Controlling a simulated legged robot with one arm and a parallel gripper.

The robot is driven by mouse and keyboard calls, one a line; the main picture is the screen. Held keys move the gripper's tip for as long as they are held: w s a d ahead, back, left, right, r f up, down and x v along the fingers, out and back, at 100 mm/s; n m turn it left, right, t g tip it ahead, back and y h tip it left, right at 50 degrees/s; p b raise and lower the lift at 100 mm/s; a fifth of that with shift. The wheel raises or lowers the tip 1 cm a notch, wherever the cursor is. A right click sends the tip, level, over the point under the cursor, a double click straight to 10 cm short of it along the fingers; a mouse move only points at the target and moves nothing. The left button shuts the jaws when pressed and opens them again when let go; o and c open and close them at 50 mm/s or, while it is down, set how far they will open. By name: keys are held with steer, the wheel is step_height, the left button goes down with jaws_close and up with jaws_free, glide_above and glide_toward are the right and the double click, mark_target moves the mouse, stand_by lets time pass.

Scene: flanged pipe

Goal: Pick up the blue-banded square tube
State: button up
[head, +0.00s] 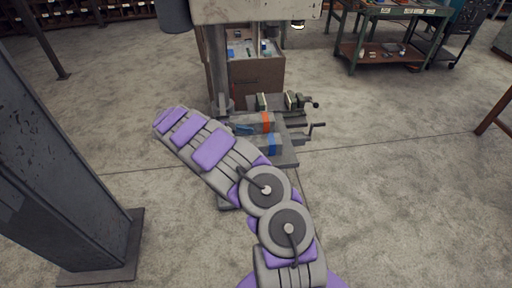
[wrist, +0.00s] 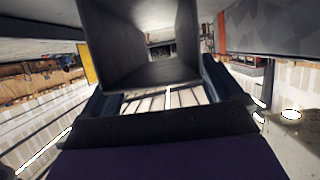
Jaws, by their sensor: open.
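The blue-banded square tube (head: 274,145) lies on the machine's table in the head view, partly hidden by my arm. A similar tube with an orange band (head: 267,121) lies just behind it. In the wrist view, the open end of a dark, hollow square tube (wrist: 150,74) fills the upper middle. No coloured band shows there, so I cannot tell which tube it is. My gripper (wrist: 160,80) is open, with a dark blue finger on either side of this tube's end. Whether the fingers touch it is unclear. My arm largely hides the gripper in the head view.
A vise with handles (head: 295,102) stands behind the tubes. The machine's column (head: 217,65) rises at their left, with its head above. A thick steel post (head: 65,150) stands at the left. A green cart (head: 385,40) is at the back right.

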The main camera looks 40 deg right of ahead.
steer(key=shift+x, duration=0.9)
steer(key=shift+w+a+r, duration=0.15)
steer(key=shift+w+a, duration=0.05)
steer(key=shift+a, duration=0.15)
steer(key=c, duration=0.5)
steer(key=shift+d, duration=0.2)
steer(key=c, duration=1)
